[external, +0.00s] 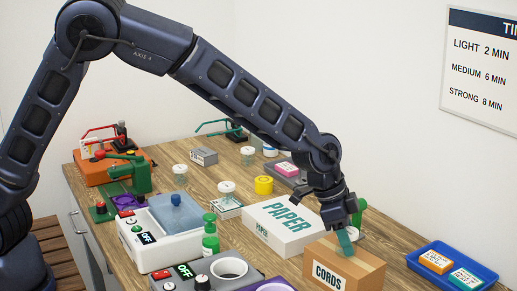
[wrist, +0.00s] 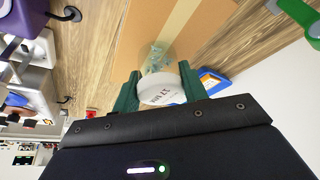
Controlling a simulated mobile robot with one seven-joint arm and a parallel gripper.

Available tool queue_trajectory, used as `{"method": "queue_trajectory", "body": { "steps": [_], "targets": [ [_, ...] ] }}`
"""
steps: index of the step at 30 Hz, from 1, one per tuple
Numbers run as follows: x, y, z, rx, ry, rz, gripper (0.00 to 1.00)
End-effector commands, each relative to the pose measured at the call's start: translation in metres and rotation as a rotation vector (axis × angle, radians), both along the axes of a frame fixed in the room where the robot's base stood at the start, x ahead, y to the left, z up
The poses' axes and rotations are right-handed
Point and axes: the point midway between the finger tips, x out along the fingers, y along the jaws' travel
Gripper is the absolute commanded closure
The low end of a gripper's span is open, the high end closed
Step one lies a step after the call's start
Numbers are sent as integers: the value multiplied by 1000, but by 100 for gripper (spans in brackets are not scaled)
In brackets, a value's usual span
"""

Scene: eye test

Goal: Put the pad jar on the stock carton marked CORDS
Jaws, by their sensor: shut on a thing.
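The carton marked CORDS (external: 328,277) stands at the table's front right, brown with a tape strip on top. Its top also shows in the wrist view (wrist: 150,27). My gripper (external: 346,240) is over the carton's top, pointing down. In the wrist view my gripper (wrist: 158,92) has its green fingers shut on a clear jar with a white lid (wrist: 160,90). The lid's print is too small to read surely as the pad jar. The jar is over the carton top; I cannot tell whether it touches. In the external view the fingers mostly hide it.
A white PAPER carton (external: 282,228) stands left of the CORDS carton. A blue tray (external: 420,262) with small boxes is at the right. A green object (external: 361,206) stands behind my gripper.

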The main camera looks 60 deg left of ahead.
Motion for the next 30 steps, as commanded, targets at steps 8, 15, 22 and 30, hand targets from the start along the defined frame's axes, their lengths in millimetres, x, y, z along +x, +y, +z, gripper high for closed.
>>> {"method": "queue_trajectory", "body": {
  "steps": [8, 15, 22, 30],
  "targets": [
    [0, 0, -1, -1, -1, 0, 80],
    [0, 0, -3, 0, -1, 0, 35],
    [0, 0, -3, -1, -1, 0, 35],
    [-4, 4, 15, -3, -2, 0, 35]
  ]
}}
